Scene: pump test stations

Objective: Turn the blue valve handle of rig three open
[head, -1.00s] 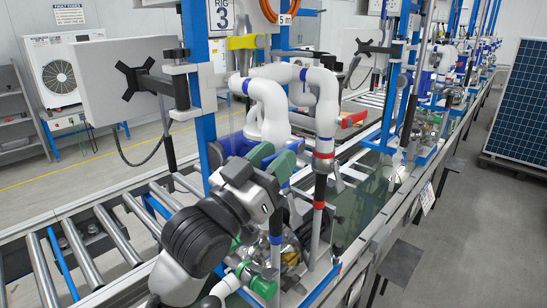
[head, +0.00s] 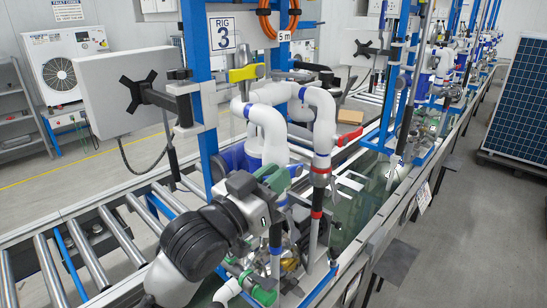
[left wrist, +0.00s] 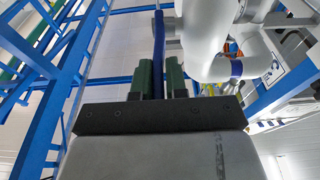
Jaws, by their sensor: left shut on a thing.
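Rig three is marked by the RIG 3 sign (head: 222,33) on its blue frame. My left gripper (head: 273,177), with green fingers, comes in from the lower left beside the rig's white pipes (head: 268,122). In the left wrist view, the blue valve handle (left wrist: 158,45) lies lengthwise between the two green fingers of this left gripper (left wrist: 159,77), which is shut on it. In the head view, the gripper and pipes hide the blue handle, so its angle to the pipe cannot be told there. My right gripper is in neither view.
A yellow handle (head: 243,73) and a red handle (head: 349,136) sit on the same rig. A grey monitor panel (head: 120,90) stands left on an arm. A roller conveyor (head: 95,245) runs below.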

